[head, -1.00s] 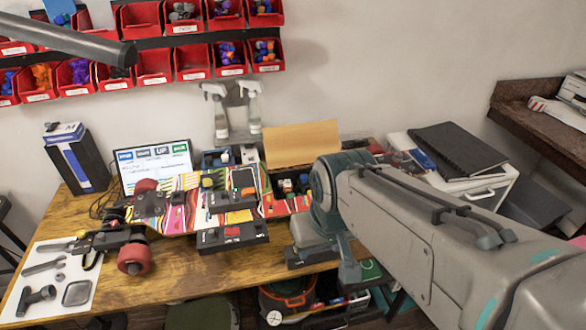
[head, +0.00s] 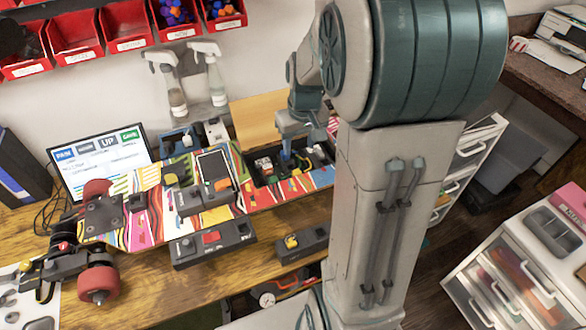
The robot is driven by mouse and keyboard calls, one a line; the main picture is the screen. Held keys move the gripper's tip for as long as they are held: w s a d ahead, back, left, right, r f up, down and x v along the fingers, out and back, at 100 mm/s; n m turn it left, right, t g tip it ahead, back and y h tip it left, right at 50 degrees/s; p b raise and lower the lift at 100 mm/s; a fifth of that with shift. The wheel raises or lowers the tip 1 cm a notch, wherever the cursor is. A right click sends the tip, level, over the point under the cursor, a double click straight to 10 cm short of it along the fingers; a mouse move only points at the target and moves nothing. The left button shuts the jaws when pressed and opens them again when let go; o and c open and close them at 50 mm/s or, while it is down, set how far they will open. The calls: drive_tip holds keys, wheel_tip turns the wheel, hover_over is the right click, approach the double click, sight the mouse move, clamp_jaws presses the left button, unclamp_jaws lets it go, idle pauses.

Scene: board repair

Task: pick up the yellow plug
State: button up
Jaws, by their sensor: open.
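My gripper (head: 287,152) points down over the open black compartment (head: 262,179) at the right end of the colourful board. Its jaws are open. A yellow piece (head: 296,170) lies in that compartment, just below and right of the fingertips. I cannot tell whether the fingers touch it. Other yellow pieces show: one (head: 292,242) on a small black box in front of the board, and one (head: 171,180) on the board's left part. Which of them is the yellow plug is too small to tell for sure.
The colourful board (head: 145,210) has red wheels at its left end. A black box with a red switch (head: 212,244) stands in front of it. A laptop (head: 100,155) and spray bottles (head: 168,85) are behind. A white drawer unit (head: 510,265) is at right.

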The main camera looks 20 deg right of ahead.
hover_over(297, 172)
drive_tip(key=f, duration=0.5)
drive_tip(key=shift+s+a+f, duration=0.1)
drive_tip(key=shift+s+f, duration=0.1)
drive_tip(key=shift+f, duration=0.1)
drive_tip(key=shift+w+f+p, duration=0.15)
drive_tip(key=shift+f+p, duration=0.15)
drive_tip(key=shift+f, duration=2.45)
clamp_jaws()
